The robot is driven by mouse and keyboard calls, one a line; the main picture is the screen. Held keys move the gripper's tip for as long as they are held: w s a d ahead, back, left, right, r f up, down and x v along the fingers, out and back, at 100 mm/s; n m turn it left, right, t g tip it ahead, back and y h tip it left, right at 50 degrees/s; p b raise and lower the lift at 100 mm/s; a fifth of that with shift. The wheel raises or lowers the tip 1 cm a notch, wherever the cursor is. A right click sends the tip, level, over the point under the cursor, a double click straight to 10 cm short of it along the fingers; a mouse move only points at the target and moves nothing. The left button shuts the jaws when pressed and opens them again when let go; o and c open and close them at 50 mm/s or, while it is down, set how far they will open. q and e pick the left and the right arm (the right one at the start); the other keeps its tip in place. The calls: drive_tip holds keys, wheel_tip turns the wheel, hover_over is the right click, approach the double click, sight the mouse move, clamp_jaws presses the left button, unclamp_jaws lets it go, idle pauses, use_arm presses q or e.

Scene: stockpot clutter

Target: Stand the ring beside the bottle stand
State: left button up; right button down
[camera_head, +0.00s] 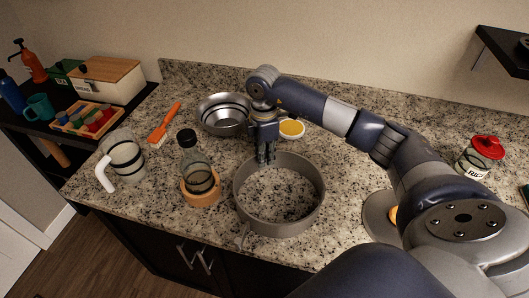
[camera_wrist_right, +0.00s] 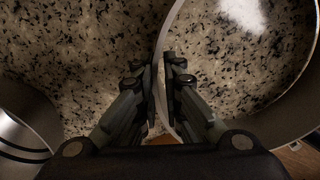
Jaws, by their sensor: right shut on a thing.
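The ring (camera_head: 241,202) is a wide grey band, open in the middle, with speckled counter showing through it. It is at the centre of the head view, and its wall also shows in the right wrist view (camera_wrist_right: 160,70). My right gripper (camera_head: 265,158) comes down from above at the ring's back left rim and is shut on its wall, one finger on each side. The bottle stand (camera_head: 201,196) is a round wooden holder left of the ring, with a dark-capped clear bottle (camera_head: 195,163) upright in it. My left gripper is not in view.
A metal bowl (camera_head: 214,117) and a small yellow-filled dish (camera_head: 292,129) stand behind. A glass pitcher (camera_head: 125,158) and an orange brush (camera_head: 165,124) are at left. A red-lidded jar (camera_head: 481,155) is at right. The counter's front edge runs close before the ring.

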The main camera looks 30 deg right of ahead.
drive_tip(key=shift+f, duration=0.2)
drive_tip(key=c, duration=1.7)
unclamp_jaws()
drive_tip(key=shift+r, duration=0.2)
drive_tip(key=shift+w+r, duration=0.1)
drive_tip(key=shift+r, duration=0.15)
wheel_tip(320, 180, up, 10)
drive_tip(key=b, duration=0.2)
drive_tip(key=shift+w+b, duration=0.1)
drive_tip(key=shift+b, duration=0.25)
drive_tip(key=shift+r, duration=0.75)
